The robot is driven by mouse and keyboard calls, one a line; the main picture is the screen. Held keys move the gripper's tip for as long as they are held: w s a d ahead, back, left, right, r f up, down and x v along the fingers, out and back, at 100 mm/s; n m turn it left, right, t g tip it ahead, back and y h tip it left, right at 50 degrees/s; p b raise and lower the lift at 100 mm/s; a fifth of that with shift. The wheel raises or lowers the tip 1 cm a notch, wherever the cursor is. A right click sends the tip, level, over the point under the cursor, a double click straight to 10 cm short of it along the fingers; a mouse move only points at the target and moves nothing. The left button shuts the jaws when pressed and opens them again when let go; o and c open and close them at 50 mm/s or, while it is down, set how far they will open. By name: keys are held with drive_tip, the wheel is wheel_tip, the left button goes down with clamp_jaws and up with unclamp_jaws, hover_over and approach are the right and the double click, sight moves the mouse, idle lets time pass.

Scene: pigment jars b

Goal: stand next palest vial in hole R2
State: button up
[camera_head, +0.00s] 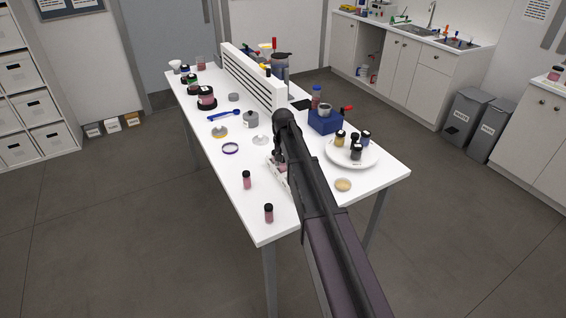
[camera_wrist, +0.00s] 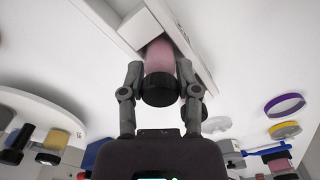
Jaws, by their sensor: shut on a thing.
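My gripper (camera_wrist: 160,78) is shut on a pink vial (camera_wrist: 160,56) with a black cap, seen in the wrist view. The vial's far end is at the white rack (camera_wrist: 122,24); I cannot tell whether it is inside a hole, or which one. In the head view my arm hides most of the rack (camera_head: 283,187), the gripper and the held vial. Two more pink vials with black caps stand upright on the table to the left: a farther one (camera_head: 247,181) and a nearer, deeper pink one (camera_head: 269,214) by the front edge.
A white plate (camera_head: 333,158) with several dark-capped jars stands right of my arm, near a blue box (camera_head: 325,122). A shallow tan dish (camera_head: 343,185) lies in front of it. A purple ring (camera_head: 230,148) and a slatted white divider (camera_head: 250,78) are farther back.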

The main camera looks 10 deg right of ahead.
drive_tip(key=shift+f+b, duration=0.45)
drive_tip(key=shift+f, duration=0.05)
drive_tip(key=o, duration=1.1)
drive_tip(key=shift+r, duration=0.15)
wheel_tip(320, 180, up, 10)
drive_tip(key=p, duration=1)
drive_tip(key=shift+a, duration=0.1)
drive_tip(key=s+f+n+b, duration=0.1)
drive_tip(key=s, duration=0.8)
drive_tip(key=s+f+n+b, duration=0.1)
drive_tip(key=s, duration=0.9)
drive_tip(key=s+f+n+b, duration=0.1)
drive_tip(key=s, duration=0.9)
drive_tip(key=shift+s+d+f, duration=0.1)
drive_tip(key=shift+d, duration=0.2)
